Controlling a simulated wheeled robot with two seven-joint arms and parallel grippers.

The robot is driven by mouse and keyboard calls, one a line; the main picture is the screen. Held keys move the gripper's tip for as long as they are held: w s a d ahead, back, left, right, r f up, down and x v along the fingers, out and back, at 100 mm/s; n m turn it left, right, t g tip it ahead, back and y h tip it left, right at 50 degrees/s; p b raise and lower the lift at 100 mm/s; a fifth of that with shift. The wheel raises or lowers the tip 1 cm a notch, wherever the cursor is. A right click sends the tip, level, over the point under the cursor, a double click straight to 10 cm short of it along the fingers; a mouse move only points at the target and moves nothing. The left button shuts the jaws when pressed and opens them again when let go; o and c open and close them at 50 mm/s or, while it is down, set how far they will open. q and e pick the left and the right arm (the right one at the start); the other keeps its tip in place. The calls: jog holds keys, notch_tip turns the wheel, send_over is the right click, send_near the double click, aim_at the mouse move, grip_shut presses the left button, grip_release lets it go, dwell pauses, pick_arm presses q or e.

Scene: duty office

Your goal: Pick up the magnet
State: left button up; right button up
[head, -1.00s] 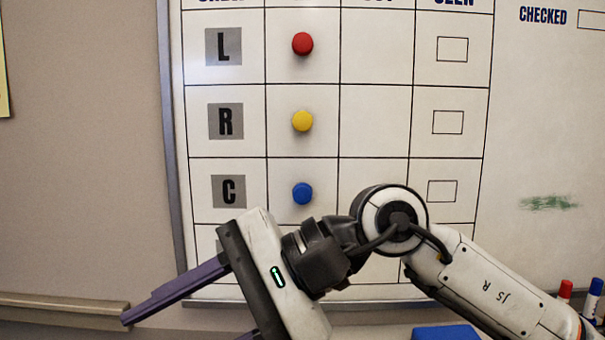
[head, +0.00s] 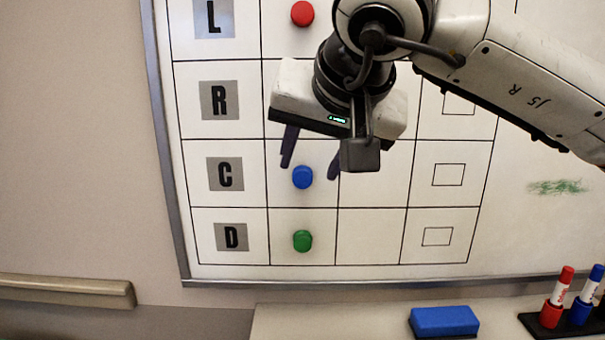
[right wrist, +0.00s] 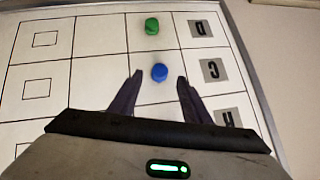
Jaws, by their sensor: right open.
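The whiteboard grid holds round magnets in one column. A red magnet (head: 302,13) is in row L, a blue magnet (head: 302,177) in row C and a green magnet (head: 302,241) in row D. My right gripper (head: 310,171) is open and points down the board, its purple fingertips on either side of the blue magnet. The right wrist view shows the blue magnet (right wrist: 159,72) between the fingertips (right wrist: 159,77), with a gap on both sides, and the green magnet (right wrist: 152,26) beyond. Row R's magnet cell is hidden behind my gripper. My left gripper is not in view.
A blue eraser (head: 444,321) lies on the ledge below the whiteboard (head: 370,250). A red marker (head: 557,296) and a blue marker (head: 586,295) stand in a black holder at the right. A rail (head: 65,290) runs along the wall at left.

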aim_at(303, 179)
jog(key=p+x, duration=0.1)
jog(key=x, duration=0.4)
grip_shut()
